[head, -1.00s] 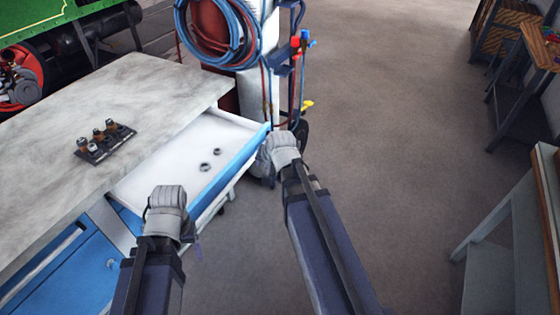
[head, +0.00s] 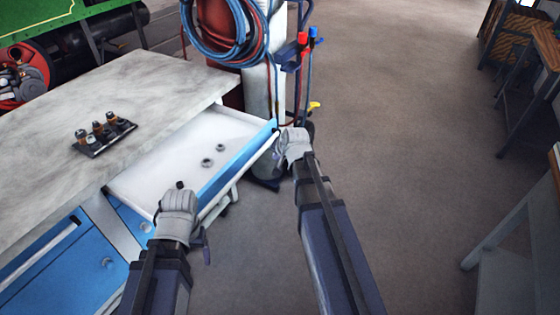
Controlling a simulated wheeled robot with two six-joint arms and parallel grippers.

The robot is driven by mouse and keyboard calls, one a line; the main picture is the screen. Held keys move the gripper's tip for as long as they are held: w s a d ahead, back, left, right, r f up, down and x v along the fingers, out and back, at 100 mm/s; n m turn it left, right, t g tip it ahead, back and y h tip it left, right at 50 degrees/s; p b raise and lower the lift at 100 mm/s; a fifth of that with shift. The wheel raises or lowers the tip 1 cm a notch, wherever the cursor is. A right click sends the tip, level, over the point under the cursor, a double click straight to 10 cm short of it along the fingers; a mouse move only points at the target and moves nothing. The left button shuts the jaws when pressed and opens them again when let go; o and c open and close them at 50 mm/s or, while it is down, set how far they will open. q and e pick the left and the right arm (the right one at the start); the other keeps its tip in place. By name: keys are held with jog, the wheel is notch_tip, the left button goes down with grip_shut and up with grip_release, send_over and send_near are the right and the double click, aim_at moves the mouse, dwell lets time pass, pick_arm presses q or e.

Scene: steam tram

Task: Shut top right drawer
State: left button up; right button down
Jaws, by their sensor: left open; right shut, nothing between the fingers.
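The top right drawer (head: 235,160) stands pulled out from under the grey worktop, with a blue front and a white inside. Two small dark rings (head: 214,156) lie in it. My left gripper (head: 180,190) is open at the near left end of the drawer front; whether it touches is hard to tell. My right gripper (head: 290,138) is shut and empty, close beside the far right end of the drawer front. Its fingertips are partly hidden by the hand.
The worktop (head: 140,85) carries a dark tray with several small fittings (head: 104,135). A trolley with coiled blue and red hoses (head: 225,35) stands behind the drawer. Blue cabinet fronts (head: 70,265) are at lower left. The floor to the right is clear, with benches (head: 535,90) beyond.

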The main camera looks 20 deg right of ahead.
pick_arm(q)
jog(key=shift+f+b, duration=0.75)
jog(key=shift+f, duration=0.55)
pick_arm(e)
jog(key=w+a+f, duration=0.2)
jog(key=w, duration=0.3)
jog(key=shift+a+f, duration=0.2)
jog(key=shift+f, duration=0.1)
jog(key=shift+w, duration=0.1)
jog(key=w+a, duration=0.6)
jog(key=w, duration=0.2)
jog(key=w+a, duration=0.7)
jog(key=w, duration=0.2)
jog(key=w+a, duration=0.7)
jog(key=w, duration=0.2)
jog(key=shift+a, duration=0.15)
jog(key=shift+w+a, duration=0.1)
jog(key=shift+w+a+r, duration=0.1)
